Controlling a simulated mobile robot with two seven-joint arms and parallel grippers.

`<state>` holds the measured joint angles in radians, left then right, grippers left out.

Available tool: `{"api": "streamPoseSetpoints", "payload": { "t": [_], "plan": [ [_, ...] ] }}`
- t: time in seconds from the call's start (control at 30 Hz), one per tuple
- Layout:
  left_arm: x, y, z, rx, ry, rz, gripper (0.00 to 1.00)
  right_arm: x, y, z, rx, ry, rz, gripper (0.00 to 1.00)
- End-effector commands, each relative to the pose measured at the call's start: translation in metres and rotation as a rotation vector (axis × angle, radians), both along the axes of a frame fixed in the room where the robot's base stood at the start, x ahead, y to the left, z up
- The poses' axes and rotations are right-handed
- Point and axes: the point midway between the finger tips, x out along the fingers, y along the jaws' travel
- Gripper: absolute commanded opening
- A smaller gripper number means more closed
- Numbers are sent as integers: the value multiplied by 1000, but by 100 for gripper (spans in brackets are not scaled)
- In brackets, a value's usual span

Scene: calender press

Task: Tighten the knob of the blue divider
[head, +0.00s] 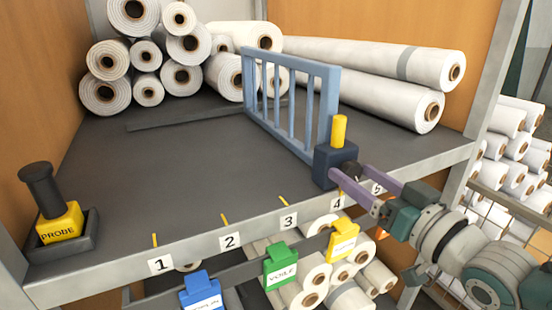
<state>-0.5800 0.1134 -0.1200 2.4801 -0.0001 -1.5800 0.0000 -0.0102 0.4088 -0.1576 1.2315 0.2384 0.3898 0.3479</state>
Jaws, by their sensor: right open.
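The blue divider (290,98) is a barred light-blue panel standing upright on the grey shelf. Its dark-blue base block (329,166) sits at the shelf's front edge by the label 4, with a yellow peg (339,130) upright on top. A black knob (351,171) shows at the base's front right. My right gripper (350,173) comes in from the lower right with its purple fingers open, one on each side of the knob. I cannot tell whether they touch it. My left gripper is not in view.
White rolls (145,53) are stacked at the back left, and long rolls (385,80) lie behind the divider. A yellow PROBE block (60,224) with a black handle stands in a tray at the left. Blue, green and yellow tags (280,263) hang below the edge. The shelf's middle is clear.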

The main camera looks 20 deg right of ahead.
Motion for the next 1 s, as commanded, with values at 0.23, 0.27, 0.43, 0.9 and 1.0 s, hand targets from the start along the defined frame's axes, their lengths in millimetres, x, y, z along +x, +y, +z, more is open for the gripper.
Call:
{"api": "streamPoseSetpoints", "payload": {
  "t": [0.23,0.27,0.43,0.9,1.0],
  "plan": [
    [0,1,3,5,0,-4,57,-9,0,0,0,2,0,76],
    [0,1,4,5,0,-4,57,-14,-1,0,-1,3,0,76],
    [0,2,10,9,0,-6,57,-45,-3,0,0,5,1,76],
    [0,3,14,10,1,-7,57,-99,-8,0,0,-1,0,76],
    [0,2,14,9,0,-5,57,-99,-8,0,-1,-1,0,76]
  ]
}}
